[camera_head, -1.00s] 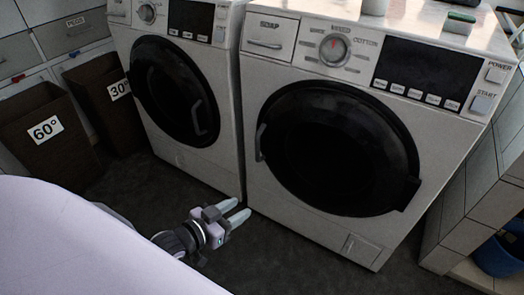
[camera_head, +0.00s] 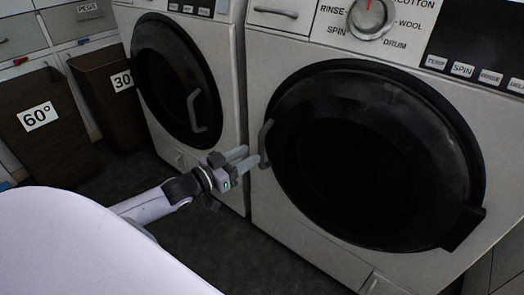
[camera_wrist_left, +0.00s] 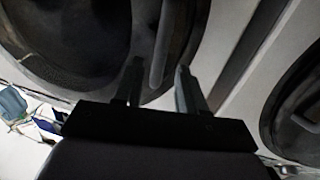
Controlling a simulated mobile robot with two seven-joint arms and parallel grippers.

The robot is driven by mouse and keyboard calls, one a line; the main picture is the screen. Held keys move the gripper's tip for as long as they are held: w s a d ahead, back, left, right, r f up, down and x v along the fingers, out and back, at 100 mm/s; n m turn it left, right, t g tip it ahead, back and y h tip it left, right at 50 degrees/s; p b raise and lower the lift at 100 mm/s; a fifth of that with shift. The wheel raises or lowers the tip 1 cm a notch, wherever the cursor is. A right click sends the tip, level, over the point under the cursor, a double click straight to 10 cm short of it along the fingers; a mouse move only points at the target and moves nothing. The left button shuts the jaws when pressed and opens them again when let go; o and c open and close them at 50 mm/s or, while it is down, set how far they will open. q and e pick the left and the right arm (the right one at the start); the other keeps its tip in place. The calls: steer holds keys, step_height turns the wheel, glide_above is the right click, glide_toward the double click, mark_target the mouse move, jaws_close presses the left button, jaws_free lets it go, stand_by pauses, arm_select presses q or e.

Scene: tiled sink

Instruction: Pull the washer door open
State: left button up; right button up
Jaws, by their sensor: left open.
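The near washer has a closed round black door (camera_head: 365,155) with a grey curved handle (camera_head: 265,143) on its left edge. My left gripper (camera_head: 252,158) is open, with its fingertips by the lower part of that handle. In the left wrist view the handle (camera_wrist_left: 161,45) appears between the two fingers of my left gripper (camera_wrist_left: 158,72). I cannot tell how deep the handle sits between them or whether they touch it. The door (camera_wrist_left: 70,40) fills the upper left there. My right gripper is not in view.
A second washer with a closed black door (camera_head: 178,80) stands to the left. Brown bins marked 60° (camera_head: 45,125) and 30° (camera_head: 110,100) stand further left. Dark floor (camera_head: 215,232) is clear in front of the washers.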

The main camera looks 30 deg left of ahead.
mark_target(259, 150)
arm_select(q)
steer(key=shift+b+x, duration=1)
steer(key=shift+x, duration=1.8)
steer(key=shift+f, duration=0.1)
jaws_close()
